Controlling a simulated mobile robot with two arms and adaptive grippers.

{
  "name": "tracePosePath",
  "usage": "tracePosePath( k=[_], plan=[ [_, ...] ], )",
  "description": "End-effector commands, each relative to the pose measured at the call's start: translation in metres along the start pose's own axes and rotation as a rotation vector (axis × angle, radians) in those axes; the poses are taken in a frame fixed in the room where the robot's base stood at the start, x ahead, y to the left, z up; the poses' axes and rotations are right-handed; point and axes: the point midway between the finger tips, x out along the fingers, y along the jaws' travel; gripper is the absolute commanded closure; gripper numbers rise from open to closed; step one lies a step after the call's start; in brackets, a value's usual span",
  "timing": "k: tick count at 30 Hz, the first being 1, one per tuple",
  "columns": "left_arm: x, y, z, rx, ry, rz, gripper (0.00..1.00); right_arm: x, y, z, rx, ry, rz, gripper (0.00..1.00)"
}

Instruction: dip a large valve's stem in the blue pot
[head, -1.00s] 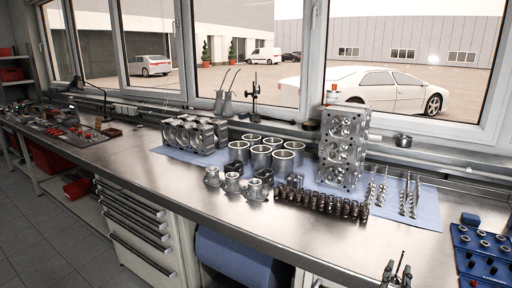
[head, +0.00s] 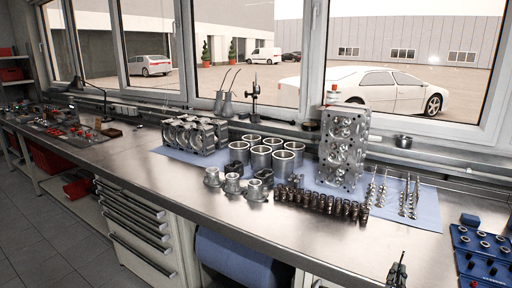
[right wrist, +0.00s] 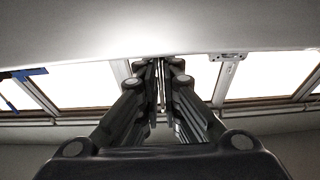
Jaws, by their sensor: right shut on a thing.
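My right gripper (head: 397,270) is at the bottom right of the head view, in front of the bench edge. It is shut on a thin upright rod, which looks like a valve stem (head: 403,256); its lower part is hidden. The right wrist view shows the fingers (right wrist: 160,82) close together around something thin. Several valves stand on the blue mat, a smaller-looking group (head: 376,187) and a group to its right (head: 410,196). My left gripper is not in view.
The blue tray (head: 485,270) with several small metal parts is at the right. A cylinder head (head: 343,148) stands upright behind a row of springs (head: 322,202). Cylinder liners (head: 283,160) are left of it. The bench front (head: 340,240) is bare metal.

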Motion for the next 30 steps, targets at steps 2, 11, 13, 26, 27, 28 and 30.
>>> tracePosePath(
  k=[2,11,13,26,27,28,30],
  plan=[
    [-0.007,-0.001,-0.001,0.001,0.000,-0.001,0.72,0.003,0.000,-0.008,0.000,0.001,0.000,1.00],
    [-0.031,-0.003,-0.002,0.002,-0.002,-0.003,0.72,0.010,0.000,-0.032,0.000,0.001,0.000,1.00],
    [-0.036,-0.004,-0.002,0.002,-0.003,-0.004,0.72,0.012,0.000,-0.037,0.000,0.001,0.001,1.00],
    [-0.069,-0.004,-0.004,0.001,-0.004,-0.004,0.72,0.022,0.000,-0.070,0.000,0.002,0.001,1.00],
    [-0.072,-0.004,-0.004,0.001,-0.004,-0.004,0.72,0.023,0.000,-0.073,0.000,0.002,0.001,1.00],
    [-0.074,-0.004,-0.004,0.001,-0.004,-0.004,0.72,0.023,0.000,-0.075,0.000,0.002,0.001,1.00],
    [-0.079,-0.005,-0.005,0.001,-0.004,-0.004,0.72,0.025,0.000,-0.081,0.000,0.002,0.001,1.00]
  ],
)
